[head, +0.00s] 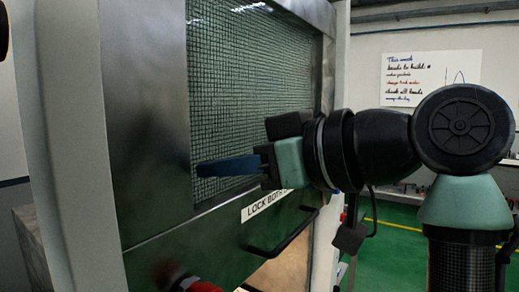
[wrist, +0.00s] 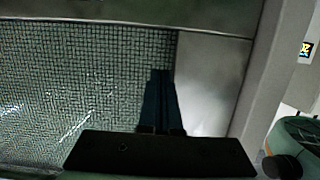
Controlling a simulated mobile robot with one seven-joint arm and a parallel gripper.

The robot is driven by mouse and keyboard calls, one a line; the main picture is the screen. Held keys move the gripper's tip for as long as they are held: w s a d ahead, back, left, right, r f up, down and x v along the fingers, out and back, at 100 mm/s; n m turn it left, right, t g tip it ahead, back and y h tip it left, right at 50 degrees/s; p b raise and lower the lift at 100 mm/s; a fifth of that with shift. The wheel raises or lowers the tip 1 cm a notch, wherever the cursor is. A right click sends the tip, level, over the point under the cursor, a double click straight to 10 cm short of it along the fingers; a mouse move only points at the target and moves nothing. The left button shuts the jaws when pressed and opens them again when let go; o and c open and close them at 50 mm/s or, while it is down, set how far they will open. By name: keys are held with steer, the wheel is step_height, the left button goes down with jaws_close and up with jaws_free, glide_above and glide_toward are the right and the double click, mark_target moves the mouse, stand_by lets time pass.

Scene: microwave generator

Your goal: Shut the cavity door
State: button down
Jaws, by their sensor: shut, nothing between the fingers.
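The cavity door (head: 150,110) is a grey metal panel with a green-tinted mesh window (head: 255,75). It fills much of the head view, seen at a slant, and it also shows in the wrist view (wrist: 80,75). I cannot tell whether it is fully closed. My gripper (head: 202,168) is shut and empty, its blue fingers together and pointing left across the window's lower left part. In the wrist view the fingertips (wrist: 163,74) lie over the window's edge beside the bare metal border. I cannot tell whether they touch the door.
Below the window are a label (head: 267,205) reading "LOCK BOTH", partly hidden by my gripper, a black bar handle (head: 283,238) and a red knob (head: 202,286). A pale post (head: 60,150) stands left. Green floor (head: 400,250) shows at right.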

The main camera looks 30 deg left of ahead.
mark_target(200, 201)
steer(key=shift+a+f+p, duration=0.15)
steer(key=shift+f+p, duration=0.05)
steer(key=shift+f, duration=0.85)
steer(key=shift+a+f+p, duration=0.15)
steer(key=shift+f, duration=0.9)
steer(key=shift+w, duration=0.1)
